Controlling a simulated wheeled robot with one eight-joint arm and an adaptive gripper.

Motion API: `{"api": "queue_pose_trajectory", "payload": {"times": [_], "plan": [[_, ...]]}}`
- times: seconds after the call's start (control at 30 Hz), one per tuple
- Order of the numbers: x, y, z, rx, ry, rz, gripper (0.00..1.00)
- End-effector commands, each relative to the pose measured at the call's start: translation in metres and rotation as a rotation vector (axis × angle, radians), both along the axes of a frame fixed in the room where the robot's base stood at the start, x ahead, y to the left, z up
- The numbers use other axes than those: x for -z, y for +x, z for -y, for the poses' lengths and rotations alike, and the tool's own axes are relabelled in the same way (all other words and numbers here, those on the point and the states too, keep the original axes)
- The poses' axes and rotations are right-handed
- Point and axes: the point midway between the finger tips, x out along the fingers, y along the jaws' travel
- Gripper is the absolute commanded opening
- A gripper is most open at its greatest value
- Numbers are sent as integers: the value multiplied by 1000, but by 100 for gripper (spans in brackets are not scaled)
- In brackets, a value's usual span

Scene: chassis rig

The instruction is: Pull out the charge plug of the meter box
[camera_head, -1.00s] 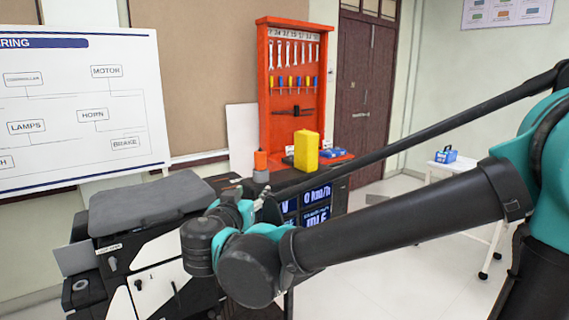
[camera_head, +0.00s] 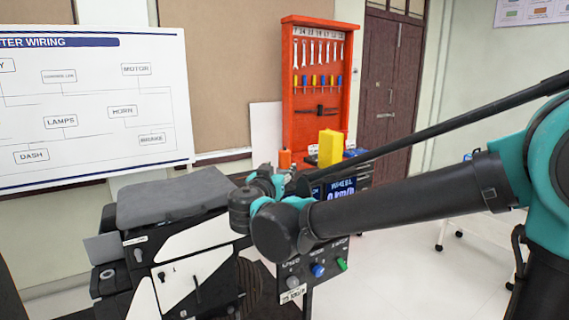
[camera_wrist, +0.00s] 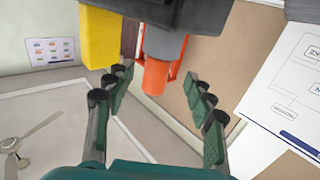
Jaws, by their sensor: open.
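A dark panel (camera_head: 305,263) with a grey, a blue (camera_head: 317,270) and a green (camera_head: 341,264) round plug or knob shows below my arm in the head view. Its labels are too small to read, so I cannot tell which is the charge plug. A lit display (camera_head: 341,194) is partly hidden behind my arm. My gripper (camera_wrist: 157,80) is open and empty in the wrist view. An orange-topped grey item (camera_wrist: 157,77) appears between its fingers there, apart from them. In the head view my gripper is small and blurred above the rig.
A yellow box (camera_head: 330,148) stands at the back, also in the wrist view (camera_wrist: 98,38). An orange tool rack (camera_head: 289,90) is behind it. A grey seat (camera_head: 172,196) tops the black-and-white rig at left. Open floor lies at right.

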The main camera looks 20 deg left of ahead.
Motion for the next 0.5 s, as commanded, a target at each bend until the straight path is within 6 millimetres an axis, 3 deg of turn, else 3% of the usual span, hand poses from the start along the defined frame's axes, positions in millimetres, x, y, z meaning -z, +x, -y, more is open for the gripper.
{"api": "queue_pose_trajectory", "payload": {"times": [0.17,0.5], "plan": [[0,8,1,2,0,0,54],[-3,52,-1,2,0,0,54]]}}
